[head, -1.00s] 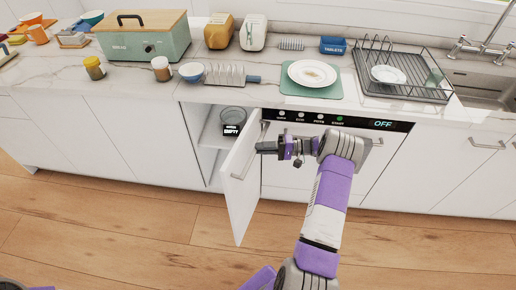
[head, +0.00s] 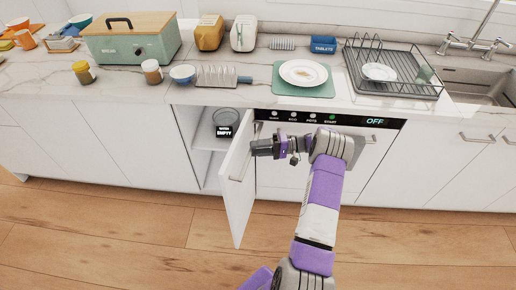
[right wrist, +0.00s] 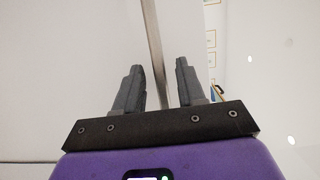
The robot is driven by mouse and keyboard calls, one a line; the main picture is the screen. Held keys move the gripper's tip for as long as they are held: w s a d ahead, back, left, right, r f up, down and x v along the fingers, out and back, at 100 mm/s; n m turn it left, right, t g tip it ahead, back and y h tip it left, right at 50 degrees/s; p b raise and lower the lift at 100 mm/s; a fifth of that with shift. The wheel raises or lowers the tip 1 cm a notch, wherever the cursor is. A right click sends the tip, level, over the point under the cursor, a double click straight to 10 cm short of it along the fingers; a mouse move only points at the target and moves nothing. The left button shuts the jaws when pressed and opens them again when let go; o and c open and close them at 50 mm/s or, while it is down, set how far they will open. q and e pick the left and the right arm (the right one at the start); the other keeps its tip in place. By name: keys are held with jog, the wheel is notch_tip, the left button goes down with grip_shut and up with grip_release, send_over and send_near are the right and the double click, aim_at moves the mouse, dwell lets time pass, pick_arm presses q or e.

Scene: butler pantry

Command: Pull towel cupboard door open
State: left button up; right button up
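The white towel cupboard door (head: 238,205) stands swung well out from the counter front, with the cupboard's shelf space (head: 206,160) showing on its left. A thin metal handle (head: 243,160) runs along the door's outer face. My right gripper (head: 256,147) is at the upper part of this face, beside the handle. In the right wrist view, its fingers (right wrist: 159,85) are spread apart, with the metal bar (right wrist: 153,50) between them and gaps on both sides. Whether a finger touches the door is unclear. My left gripper is out of view.
Inside the cupboard is a round glass item (head: 225,118) with a label reading EMPTY (head: 224,132). The dishwasher panel (head: 385,122) is right of the door. The counter above holds a bread bin (head: 135,47), toast rack (head: 217,77) and dish rack (head: 405,85). Wooden floor (head: 120,220) in front is clear.

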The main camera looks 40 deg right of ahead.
jog(key=p+v, duration=0.1)
jog(key=v, duration=0.6)
jog(key=shift+s+d, duration=0.2)
jog(key=shift+d, duration=0.05)
